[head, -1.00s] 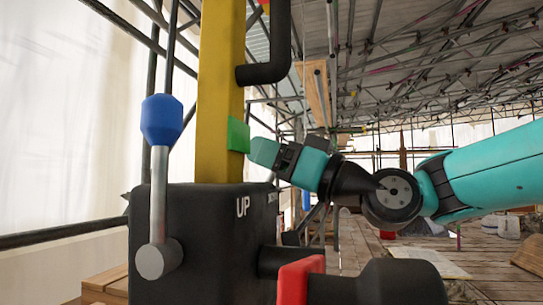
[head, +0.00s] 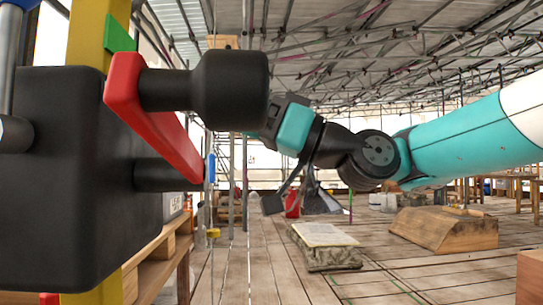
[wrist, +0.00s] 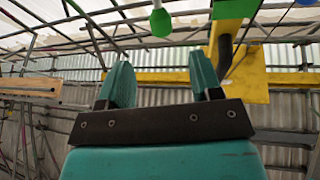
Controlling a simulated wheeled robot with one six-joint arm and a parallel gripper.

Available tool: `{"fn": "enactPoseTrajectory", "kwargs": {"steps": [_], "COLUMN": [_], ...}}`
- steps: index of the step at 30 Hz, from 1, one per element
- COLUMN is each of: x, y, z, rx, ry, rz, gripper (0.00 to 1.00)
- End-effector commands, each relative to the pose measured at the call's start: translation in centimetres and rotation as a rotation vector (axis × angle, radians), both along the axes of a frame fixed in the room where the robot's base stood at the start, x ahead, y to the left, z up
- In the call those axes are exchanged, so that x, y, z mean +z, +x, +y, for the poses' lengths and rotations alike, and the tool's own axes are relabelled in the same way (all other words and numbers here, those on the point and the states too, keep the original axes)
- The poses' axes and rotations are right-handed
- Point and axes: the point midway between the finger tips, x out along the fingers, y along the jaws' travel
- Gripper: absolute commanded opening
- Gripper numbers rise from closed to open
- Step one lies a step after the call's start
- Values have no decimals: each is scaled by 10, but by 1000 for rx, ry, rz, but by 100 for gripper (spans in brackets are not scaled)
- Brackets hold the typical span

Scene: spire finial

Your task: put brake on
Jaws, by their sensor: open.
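In the head view a black box (head: 70,180) stands at the left on a yellow post (head: 95,35). A metal lever (head: 7,60) is cut by the left edge, with only a sliver of its blue knob (head: 20,3) at the top. A red crank arm (head: 150,118) with a black handle (head: 228,90) sticks out of the box. My gripper (head: 290,125) is right of the handle, its fingertips hidden behind it. In the wrist view my gripper (wrist: 160,80) is open, with nothing between its teal fingers.
The wrist view shows a green knob (wrist: 160,22) and a black bent bar (wrist: 226,45) beyond the fingers. A book on a stone (head: 325,235) and a wooden block (head: 445,228) lie on the plank floor.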

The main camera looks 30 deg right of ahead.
Motion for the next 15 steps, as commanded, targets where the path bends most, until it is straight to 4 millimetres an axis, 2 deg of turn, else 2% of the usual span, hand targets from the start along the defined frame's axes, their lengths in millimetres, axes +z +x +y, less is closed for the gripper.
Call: {"fn": "enactPoseTrajectory", "kwargs": {"steps": [1,15], "x": [-11,-20], "y": [-2,-15], "z": [-3,-27], "rx": [-4,-3], "ry": [-2,-1], "rz": [-6,-4], "gripper": [59,59]}}
